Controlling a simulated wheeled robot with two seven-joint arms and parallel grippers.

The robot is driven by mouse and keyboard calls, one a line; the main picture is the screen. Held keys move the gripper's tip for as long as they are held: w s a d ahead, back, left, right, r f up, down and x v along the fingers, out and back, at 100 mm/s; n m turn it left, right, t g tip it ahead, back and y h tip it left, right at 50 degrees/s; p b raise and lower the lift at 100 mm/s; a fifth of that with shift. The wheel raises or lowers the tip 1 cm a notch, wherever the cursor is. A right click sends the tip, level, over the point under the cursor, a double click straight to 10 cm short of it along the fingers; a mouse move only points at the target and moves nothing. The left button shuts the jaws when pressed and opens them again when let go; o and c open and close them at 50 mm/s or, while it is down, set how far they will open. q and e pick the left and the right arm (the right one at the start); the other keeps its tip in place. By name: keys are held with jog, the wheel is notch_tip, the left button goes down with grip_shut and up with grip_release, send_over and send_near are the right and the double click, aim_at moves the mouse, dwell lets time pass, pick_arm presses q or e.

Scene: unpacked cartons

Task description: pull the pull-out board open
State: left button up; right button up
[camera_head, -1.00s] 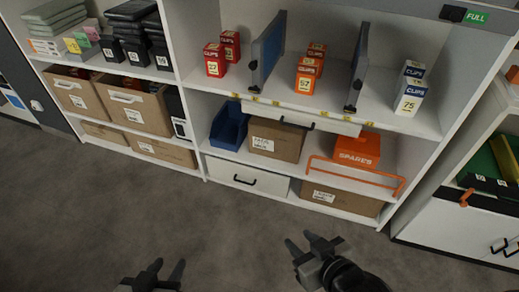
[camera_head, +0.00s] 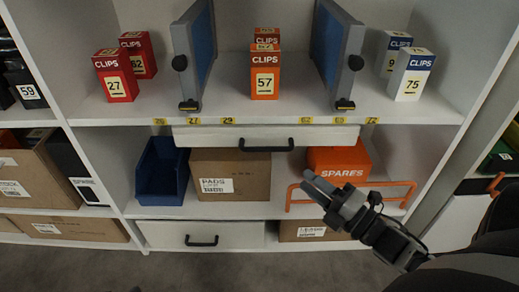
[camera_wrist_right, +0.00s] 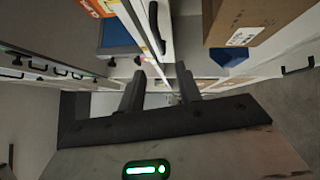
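The pull-out board (camera_head: 232,133) is a white panel with a black bar handle (camera_head: 266,146), under the shelf edge in the head view. It looks pushed in. Its white front (camera_wrist_right: 166,22) and dark handle (camera_wrist_right: 155,28) also show, turned sideways, at the top of the right wrist view. My right gripper (camera_head: 309,183) is below and right of the handle, in front of the lower shelf, apart from the board. In the right wrist view its fingers (camera_wrist_right: 161,88) are spread with nothing between them. My left gripper is not in view.
Below the board stand a blue bin (camera_head: 163,172), a brown carton (camera_head: 240,172) and an orange SPARES box (camera_head: 338,160) behind an orange rail (camera_head: 400,184). A white drawer (camera_head: 170,234) with a black handle is lower down. Clips boxes and blue dividers (camera_head: 333,50) stand above.

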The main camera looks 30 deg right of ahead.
aim_at(265, 149)
jog(key=b+x, duration=0.2)
jog(key=x, duration=1.1)
jog(key=shift+w+a+r+b, duration=0.1)
jog(key=shift+w+r+b, duration=0.05)
jog(key=shift+w+b, duration=0.15)
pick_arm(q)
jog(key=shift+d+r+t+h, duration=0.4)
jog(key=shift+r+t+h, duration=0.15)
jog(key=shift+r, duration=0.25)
pick_arm(e)
jog(key=shift+w, duration=0.25)
jog(key=shift+a, duration=0.1)
grip_shut()
